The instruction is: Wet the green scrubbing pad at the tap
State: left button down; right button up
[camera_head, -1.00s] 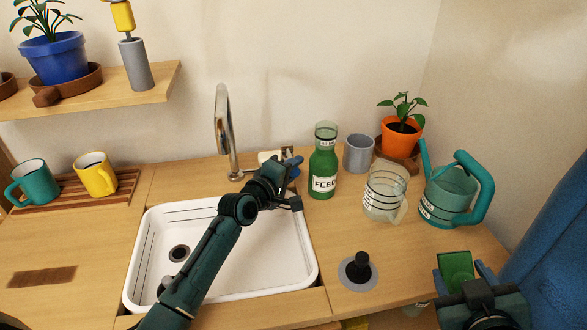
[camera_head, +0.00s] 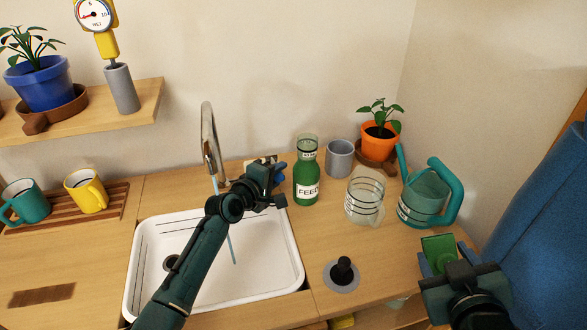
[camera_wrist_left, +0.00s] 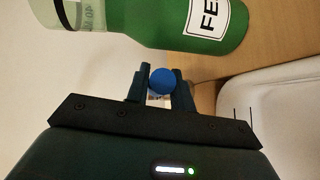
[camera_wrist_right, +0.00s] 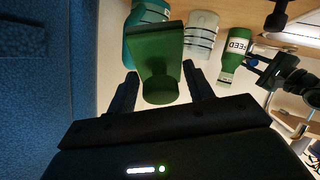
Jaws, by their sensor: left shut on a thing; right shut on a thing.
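The green scrubbing pad (camera_head: 439,250) is in my right gripper (camera_head: 446,273), over the counter's front right edge, well away from the sink. It fills the middle of the right wrist view (camera_wrist_right: 160,55), and the jaws are shut on its narrower lower part. The chrome tap (camera_head: 208,140) stands behind the sink (camera_head: 200,291). A thin bluish stream of water (camera_head: 231,245) falls from it into the basin. My left gripper (camera_head: 272,177) is shut on the tap's blue knob (camera_wrist_left: 161,80), right of the spout. My left arm crosses the sink and hides part of the stream.
A green FEED bottle (camera_head: 306,187) stands right beside my left gripper. A clear jug (camera_head: 365,200), grey cup (camera_head: 340,158), orange plant pot (camera_head: 379,142) and teal watering can (camera_head: 427,200) stand further right. A black-knobbed plug (camera_head: 343,271) sits on the counter between sink and pad.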

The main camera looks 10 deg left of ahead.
pick_arm(q)
jog(key=c, duration=1.2)
grip_release()
jog(key=p+v, duration=0.1)
jog(key=v, duration=1.1)
